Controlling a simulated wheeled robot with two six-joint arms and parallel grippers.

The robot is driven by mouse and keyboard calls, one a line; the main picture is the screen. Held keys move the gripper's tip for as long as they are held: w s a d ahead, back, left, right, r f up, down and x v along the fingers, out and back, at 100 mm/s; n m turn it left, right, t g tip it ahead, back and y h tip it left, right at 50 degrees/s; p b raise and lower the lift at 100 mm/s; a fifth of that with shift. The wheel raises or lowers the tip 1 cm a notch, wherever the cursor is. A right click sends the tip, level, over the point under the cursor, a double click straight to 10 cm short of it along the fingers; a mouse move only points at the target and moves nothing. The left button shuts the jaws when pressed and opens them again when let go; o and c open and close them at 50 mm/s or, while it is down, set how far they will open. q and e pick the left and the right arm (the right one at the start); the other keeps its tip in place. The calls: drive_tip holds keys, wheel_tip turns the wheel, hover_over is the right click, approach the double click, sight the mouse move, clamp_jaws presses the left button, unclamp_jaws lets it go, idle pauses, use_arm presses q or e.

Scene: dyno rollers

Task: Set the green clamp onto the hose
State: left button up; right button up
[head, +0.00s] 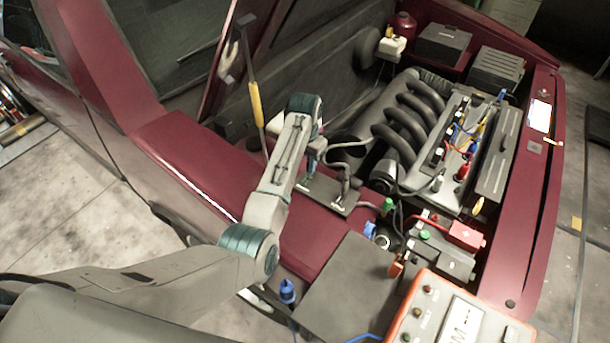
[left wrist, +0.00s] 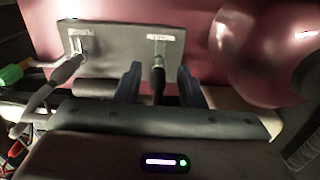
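A small green piece (head: 388,205), which looks like the green clamp, stands right of the fitting plate (head: 318,192). A green piece (left wrist: 11,75) also shows at the left edge of the left wrist view; I cannot tell whether it touches a hose. The plate has two labelled fittings. A grey hose (left wrist: 62,73) meets the left one and a black hose (left wrist: 158,78) the right one. My left gripper (left wrist: 160,85) has its fingers apart, one on each side of the black hose, with gaps showing. In the head view its fingers are hard to make out. My right gripper is out of view.
The engine (head: 420,115) lies to the right of the plate. A blue clamp-like piece (head: 288,291) stands by the dark flat surface (head: 350,287). An orange-edged meter box (head: 450,312) is at lower right. A yellow-handled prop (head: 256,103) rises near my forearm.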

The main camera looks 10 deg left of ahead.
sight(305, 181)
use_arm(q)
wheel_tip(305, 181, down, 6)
drive_tip(key=shift+f+p, duration=0.2)
drive_tip(key=shift+p, duration=0.1)
drive_tip(key=shift+c, duration=0.2)
clamp_jaws()
